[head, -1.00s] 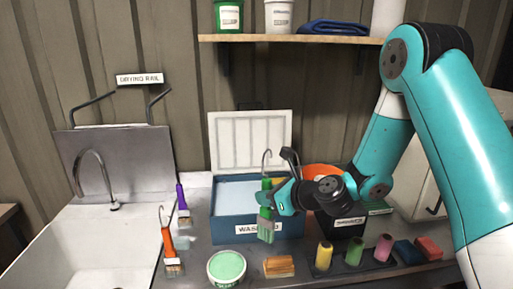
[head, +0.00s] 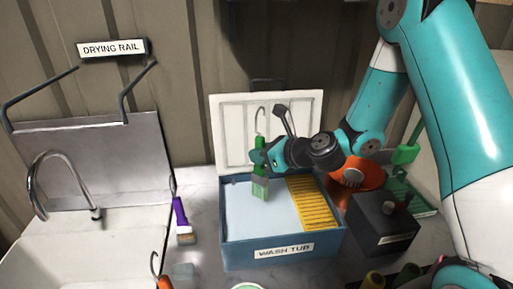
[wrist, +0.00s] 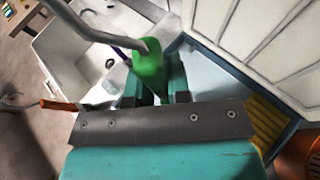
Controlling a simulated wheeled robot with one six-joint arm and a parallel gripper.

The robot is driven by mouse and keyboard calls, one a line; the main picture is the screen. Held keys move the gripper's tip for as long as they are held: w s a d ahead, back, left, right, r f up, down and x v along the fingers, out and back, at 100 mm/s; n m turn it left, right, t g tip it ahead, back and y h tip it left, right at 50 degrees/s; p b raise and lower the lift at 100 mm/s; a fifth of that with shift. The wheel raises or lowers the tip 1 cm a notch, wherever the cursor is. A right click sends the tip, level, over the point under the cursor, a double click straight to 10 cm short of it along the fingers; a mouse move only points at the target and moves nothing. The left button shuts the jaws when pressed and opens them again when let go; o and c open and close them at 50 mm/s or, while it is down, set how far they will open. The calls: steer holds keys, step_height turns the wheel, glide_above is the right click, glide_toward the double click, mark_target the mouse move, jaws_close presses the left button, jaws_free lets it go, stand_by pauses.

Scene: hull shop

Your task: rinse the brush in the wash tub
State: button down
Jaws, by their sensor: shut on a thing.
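The brush (head: 260,188) has a green handle with a metal hook on top. It hangs upright, bristles down, over the left part of the wash tub (head: 240,257), a blue labelled box with pale liquid and a yellow ribbed grid (head: 312,203) at its right. My gripper (head: 258,157) is shut on the brush's handle. In the wrist view the green handle (wrist: 149,68) stands between the jaws (wrist: 157,95), and the bristles are hidden. I cannot tell whether the bristles touch the liquid.
The tub's white lid (head: 240,130) stands open behind. Left are a purple-handled brush (head: 181,213), a white sink (head: 75,250) with a tap (head: 62,158), and the drying rail (head: 125,105). Right are an orange container (head: 357,185) and a dark box (head: 378,225). An orange handle (head: 164,283) shows at the bottom.

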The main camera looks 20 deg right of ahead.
steer(key=b, duration=0.5)
glide_above(266, 194)
steer(key=w+a, duration=0.1)
steer(key=w, duration=0.1)
steer(key=shift+a+f, duration=0.15)
steer(key=shift+f, duration=2.1)
step_height(266, 194, down, 10)
steer(key=b, duration=0.6)
steer(key=shift+r, duration=0.3)
step_height(266, 194, up, 12)
steer(key=p, duration=1.2)
steer(key=shift+r+p, duration=0.15)
steer(key=shift+p, duration=0.15)
